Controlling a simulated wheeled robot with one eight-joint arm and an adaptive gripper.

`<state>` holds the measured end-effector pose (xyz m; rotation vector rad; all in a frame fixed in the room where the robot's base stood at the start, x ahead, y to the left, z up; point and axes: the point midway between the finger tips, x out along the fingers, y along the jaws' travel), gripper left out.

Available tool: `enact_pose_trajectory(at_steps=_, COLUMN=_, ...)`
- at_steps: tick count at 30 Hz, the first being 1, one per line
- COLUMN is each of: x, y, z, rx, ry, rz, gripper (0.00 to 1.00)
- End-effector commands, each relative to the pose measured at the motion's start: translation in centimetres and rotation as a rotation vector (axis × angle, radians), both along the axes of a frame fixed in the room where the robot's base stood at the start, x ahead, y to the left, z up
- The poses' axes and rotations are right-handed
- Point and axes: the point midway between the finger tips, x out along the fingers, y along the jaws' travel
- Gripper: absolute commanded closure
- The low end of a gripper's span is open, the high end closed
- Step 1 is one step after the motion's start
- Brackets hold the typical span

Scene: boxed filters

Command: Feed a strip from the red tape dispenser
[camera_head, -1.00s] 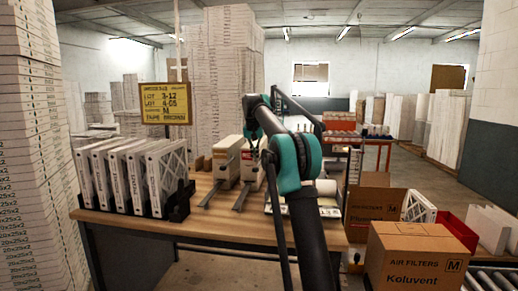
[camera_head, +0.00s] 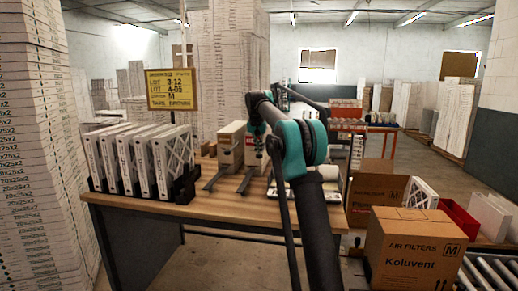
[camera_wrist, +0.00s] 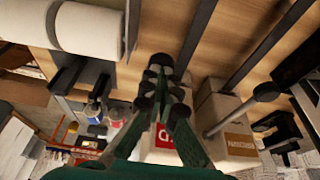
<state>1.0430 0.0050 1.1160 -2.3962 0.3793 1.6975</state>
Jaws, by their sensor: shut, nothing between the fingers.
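Two cream dispenser boxes with long dark levers stand on the table. The left box (camera_head: 230,147) has a tan label, readable in part on it in the wrist view (camera_wrist: 238,142). The right box, the red dispenser (camera_head: 247,155), is partly hidden behind my gripper (camera_head: 258,160) in the head view. Its red label (camera_wrist: 163,138) shows behind my fingers in the wrist view. My gripper (camera_wrist: 160,66) is shut and empty, its fingertips close together in front of the red dispenser. I cannot tell whether they touch its lever. No tape strip is discernible.
Several white filters (camera_head: 130,162) stand in a black rack at the table's left. A white roll (camera_wrist: 90,28) lies right of the dispensers. Cardboard boxes (camera_head: 412,250) and a red bin (camera_head: 459,219) stand right of the table. The table's front strip (camera_head: 220,208) is clear.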

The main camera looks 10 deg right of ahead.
Motion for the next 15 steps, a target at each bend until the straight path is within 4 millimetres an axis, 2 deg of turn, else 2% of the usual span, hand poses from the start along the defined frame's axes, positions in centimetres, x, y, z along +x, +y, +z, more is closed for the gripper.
enact_pose_trajectory(at_steps=15, x=-0.3, y=0.2, z=-6.1, rx=-0.090, ry=-0.279, rz=0.001, gripper=1.00)
